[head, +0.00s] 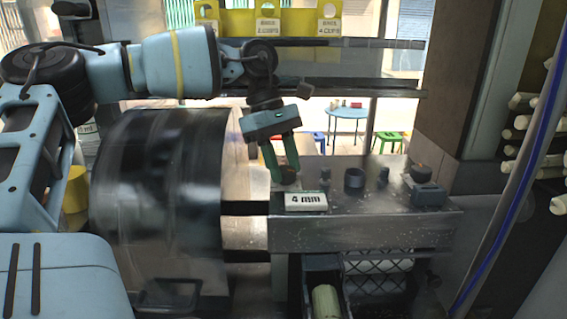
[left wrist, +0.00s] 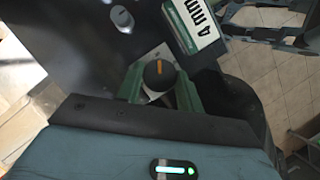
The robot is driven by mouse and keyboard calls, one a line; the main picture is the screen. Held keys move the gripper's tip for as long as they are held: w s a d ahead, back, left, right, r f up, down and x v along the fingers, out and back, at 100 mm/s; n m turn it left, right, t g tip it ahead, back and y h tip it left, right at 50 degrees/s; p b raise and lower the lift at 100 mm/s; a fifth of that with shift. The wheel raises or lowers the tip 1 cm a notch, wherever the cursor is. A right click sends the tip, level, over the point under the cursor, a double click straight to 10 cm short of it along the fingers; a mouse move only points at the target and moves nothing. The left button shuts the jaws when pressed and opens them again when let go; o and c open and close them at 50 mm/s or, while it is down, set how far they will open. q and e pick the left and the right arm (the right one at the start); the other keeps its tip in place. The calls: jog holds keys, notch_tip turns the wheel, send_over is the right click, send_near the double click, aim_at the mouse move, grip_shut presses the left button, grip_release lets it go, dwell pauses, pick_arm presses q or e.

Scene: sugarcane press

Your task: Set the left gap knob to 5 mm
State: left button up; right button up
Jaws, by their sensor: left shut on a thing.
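The left gap knob (head: 288,175) is a small dark round knob on the left end of the metal press top. In the left wrist view the knob (left wrist: 158,74) shows an orange pointer mark on its black top. A white display (head: 306,201) in front of it reads "4 mm"; it also shows in the left wrist view (left wrist: 200,28). My left gripper (head: 284,172) reaches down from above, and its green fingers are closed around the knob, one on each side. My right gripper is not in view.
On the press top (head: 400,232) to the right stand a dark cup-like part (head: 354,180), a smaller knob (head: 383,176) and a dark block (head: 428,195). A large metal drum (head: 160,200) stands to the left. Cane stalks (head: 540,127) are stacked at the far right.

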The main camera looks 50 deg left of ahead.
pick_arm(q)
jog(key=o, duration=1)
jog(key=shift+v, duration=3.9)
